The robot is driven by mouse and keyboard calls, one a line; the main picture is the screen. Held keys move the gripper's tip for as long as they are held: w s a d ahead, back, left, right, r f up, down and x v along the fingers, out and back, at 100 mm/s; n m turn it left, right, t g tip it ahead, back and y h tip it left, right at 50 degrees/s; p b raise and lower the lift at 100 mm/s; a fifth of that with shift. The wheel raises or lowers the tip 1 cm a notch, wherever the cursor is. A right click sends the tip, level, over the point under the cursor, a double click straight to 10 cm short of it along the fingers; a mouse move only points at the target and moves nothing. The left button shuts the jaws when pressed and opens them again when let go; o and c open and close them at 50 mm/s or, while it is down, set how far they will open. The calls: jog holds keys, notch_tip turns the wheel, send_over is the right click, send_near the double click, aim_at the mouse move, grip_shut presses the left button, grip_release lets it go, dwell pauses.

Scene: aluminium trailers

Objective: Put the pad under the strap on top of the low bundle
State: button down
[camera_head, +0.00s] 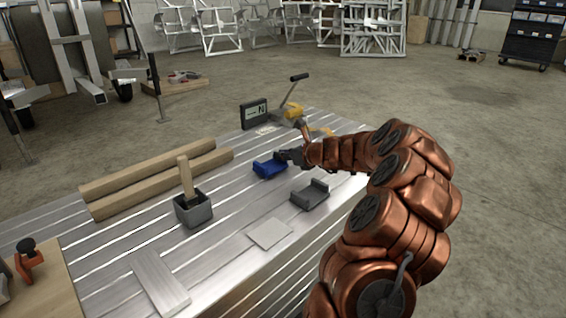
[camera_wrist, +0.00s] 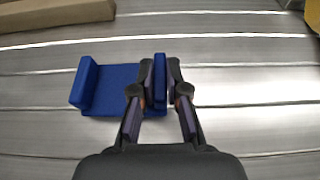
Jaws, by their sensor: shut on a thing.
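A blue pad (camera_head: 267,170) with an upright flange at each end rests on the slatted metal bed. My gripper (camera_head: 284,156) is at its right end. In the wrist view the blue pad (camera_wrist: 105,92) lies flat, and my gripper (camera_wrist: 160,82) is shut on its right flange, one finger on each side. A similar grey pad (camera_head: 310,195) lies to the right and nearer. No strap or strapped bundle can be made out for certain; two wooden beams (camera_head: 150,180) lie side by side at the left.
A grey box with a wooden handle (camera_head: 193,208) stands in front of the beams. A display (camera_head: 254,113) and a yellow tool with a lever (camera_head: 290,110) are at the far end. Flat plates (camera_head: 160,282) lie nearer. Bed is bare around the pads.

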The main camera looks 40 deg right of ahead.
jog(key=shift+f, duration=0.35)
jog(key=c, duration=1.2)
grip_release()
jog(key=shift+s+r, duration=0.1)
jog(key=shift+r, duration=0.05)
jog(key=p+v, duration=0.6)
jog(key=v, duration=0.4)
jog(key=shift+s+d+r, duration=0.1)
jog(key=shift+s+r, duration=0.1)
jog(key=shift+s+d+r, duration=0.1)
jog(key=shift+s, duration=0.5)
